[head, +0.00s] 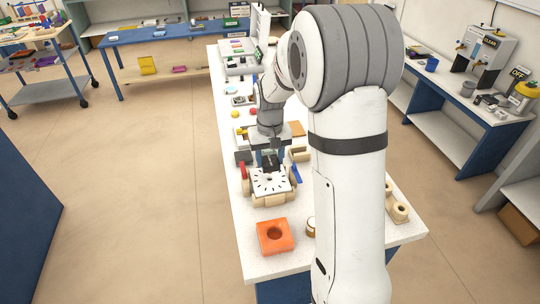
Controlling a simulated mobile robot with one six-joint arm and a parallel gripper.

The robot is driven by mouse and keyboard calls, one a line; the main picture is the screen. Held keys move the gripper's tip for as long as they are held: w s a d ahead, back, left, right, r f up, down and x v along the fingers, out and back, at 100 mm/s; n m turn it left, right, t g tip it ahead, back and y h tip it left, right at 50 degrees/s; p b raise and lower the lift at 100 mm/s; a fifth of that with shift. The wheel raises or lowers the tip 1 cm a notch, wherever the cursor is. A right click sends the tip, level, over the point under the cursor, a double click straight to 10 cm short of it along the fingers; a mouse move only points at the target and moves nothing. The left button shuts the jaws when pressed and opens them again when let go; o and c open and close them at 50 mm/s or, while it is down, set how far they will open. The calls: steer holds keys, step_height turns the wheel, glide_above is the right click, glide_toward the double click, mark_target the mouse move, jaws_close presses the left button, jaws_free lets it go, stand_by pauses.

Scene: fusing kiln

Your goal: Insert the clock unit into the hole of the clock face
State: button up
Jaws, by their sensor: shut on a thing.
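The clock face (270,187) is a pale plate with black marks around it. It lies on light wooden supports (272,200) on the white bench, below and nearer than my gripper. My gripper (269,160) points down just above the far edge of the clock face. It is shut on a small dark piece, which looks like the clock unit (270,165). The hole of the clock face is too small to make out clearly. I cannot tell whether the unit touches the face.
A red bar (243,170) and a blue bar (296,174) flank the clock face. An orange block with a round recess (275,236) sits nearer on the bench (253,262). A dark block (243,157) lies left of my gripper. My arm hides the bench's right side.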

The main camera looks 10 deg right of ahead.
mark_target(270, 170)
steer(key=shift+f, duration=0.75)
steer(key=shift+f+b, duration=1.85)
steer(key=shift+f, duration=0.05)
stand_by(1.0)
steer(key=o, duration=1.1)
steer(key=shift+c, duration=0.2)
step_height(270, 170, up, 7)
steer(key=shift+a+f+b, duration=0.1)
steer(key=shift+f+b, duration=0.05)
steer(key=shift+b, duration=0.2)
steer(key=shift+r, duration=0.55)
steer(key=s+r+t, duration=0.1)
steer(key=s+r, duration=0.1)
steer(key=s, duration=1)
steer(key=s+r+t, duration=0.2)
steer(key=s, duration=1)
